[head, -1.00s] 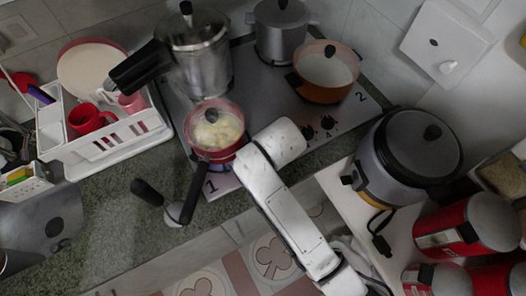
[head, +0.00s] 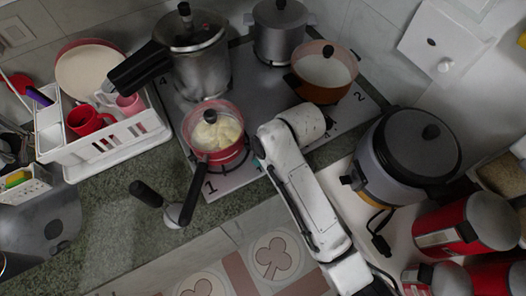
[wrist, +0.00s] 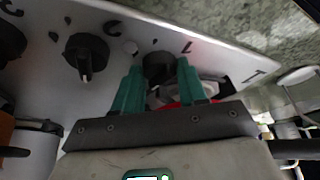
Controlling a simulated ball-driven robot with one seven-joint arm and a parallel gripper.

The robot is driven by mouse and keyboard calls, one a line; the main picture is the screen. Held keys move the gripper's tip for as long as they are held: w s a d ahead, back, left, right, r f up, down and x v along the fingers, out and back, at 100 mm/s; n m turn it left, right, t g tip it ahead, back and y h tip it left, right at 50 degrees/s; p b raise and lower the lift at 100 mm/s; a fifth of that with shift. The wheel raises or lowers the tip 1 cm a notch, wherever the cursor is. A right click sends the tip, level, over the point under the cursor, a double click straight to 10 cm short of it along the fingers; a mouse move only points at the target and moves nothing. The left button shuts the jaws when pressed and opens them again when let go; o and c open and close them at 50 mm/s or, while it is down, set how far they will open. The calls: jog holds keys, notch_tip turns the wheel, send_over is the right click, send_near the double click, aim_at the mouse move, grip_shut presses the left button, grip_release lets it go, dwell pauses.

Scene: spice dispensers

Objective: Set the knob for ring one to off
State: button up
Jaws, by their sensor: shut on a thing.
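The knob for ring one (wrist: 158,65) is a round black knob on the grey stove panel, near the printed 1 in the wrist view. The two green fingers of my gripper (wrist: 157,82) are on either side of it and shut on it. Its pointer is hard to see between the fingers. In the head view my arm hides the knob and most of the gripper; a bit of green finger shows at the arm's left edge. Ring one, marked 1 on the stove (head: 232,178), carries a red pan (head: 214,150) with pale food in it.
Another black knob (wrist: 86,56) sits left of the held one. A pressure cooker (head: 195,55), a grey pot (head: 280,30) and an orange pot (head: 322,75) stand on the stove. A rice cooker (head: 410,150) stands to the right. The red pan's handle points toward the counter's front.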

jog(key=shift+w+n+g, duration=0.15)
jog(key=shift+n+g, duration=0.25)
jog(key=shift+n, duration=0.8)
jog(key=shift+y, duration=0.3)
jog(key=o, duration=1)
jog(key=shift+o, duration=0.2)
jog(key=w+b+v, duration=0.1)
jog(key=v, duration=0.9)
jog(key=shift+s+r, duration=0.4)
jog(key=shift+s, duration=0.05)
jog(key=shift+d, duration=0.1)
